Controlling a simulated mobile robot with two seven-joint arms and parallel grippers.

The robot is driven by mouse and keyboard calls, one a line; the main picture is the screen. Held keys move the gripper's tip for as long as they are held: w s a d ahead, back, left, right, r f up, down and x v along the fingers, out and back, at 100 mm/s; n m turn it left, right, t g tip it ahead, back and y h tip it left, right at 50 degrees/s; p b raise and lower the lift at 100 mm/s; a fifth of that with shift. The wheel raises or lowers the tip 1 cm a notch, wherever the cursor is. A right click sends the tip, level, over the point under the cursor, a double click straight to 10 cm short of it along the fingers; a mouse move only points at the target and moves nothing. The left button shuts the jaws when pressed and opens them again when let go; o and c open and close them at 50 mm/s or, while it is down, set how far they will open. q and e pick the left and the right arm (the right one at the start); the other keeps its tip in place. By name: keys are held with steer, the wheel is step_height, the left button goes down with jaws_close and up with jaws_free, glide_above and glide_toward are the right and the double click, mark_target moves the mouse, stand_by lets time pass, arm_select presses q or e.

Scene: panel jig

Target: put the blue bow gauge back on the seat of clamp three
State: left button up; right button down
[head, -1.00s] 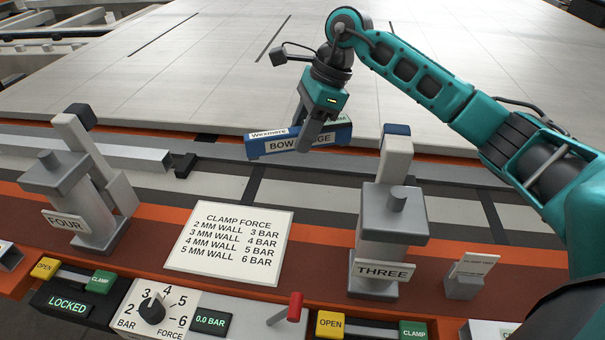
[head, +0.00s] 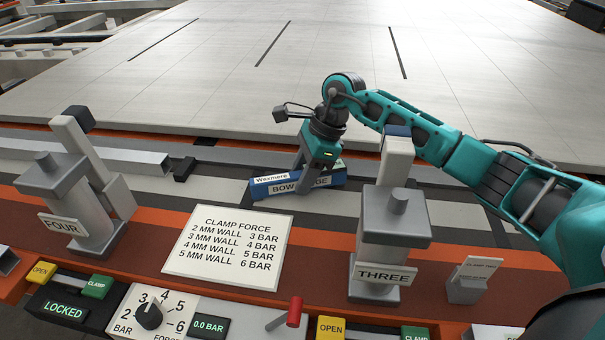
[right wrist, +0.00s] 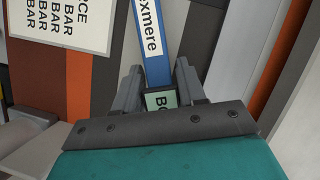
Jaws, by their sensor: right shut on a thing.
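The blue bow gauge (head: 276,189), with white labels, is in my right gripper (head: 308,182), which is shut on it. It is low over or on the striped bed, left of clamp three; I cannot tell whether it touches. The right wrist view shows the blue gauge (right wrist: 151,45) running up from between the gripper fingers (right wrist: 160,90). Clamp three (head: 392,228) is a grey post with a block and a "THREE" label. The gauge is apart from it. My left gripper is not in view.
Clamp four (head: 75,190) stands at the left. A clamp force card (head: 228,247) lies between the clamps. A control panel with a dial (head: 149,314) and a red-knobbed lever (head: 293,312) runs along the front. A small labelled block (head: 470,280) stands right of clamp three.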

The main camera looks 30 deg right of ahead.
steer(key=c, duration=0.6)
jaws_free()
steer(key=shift+c, duration=0.2)
steer(key=p+v, duration=0.1)
steer(key=v, duration=1.1)
steer(key=shift+r, duration=0.1)
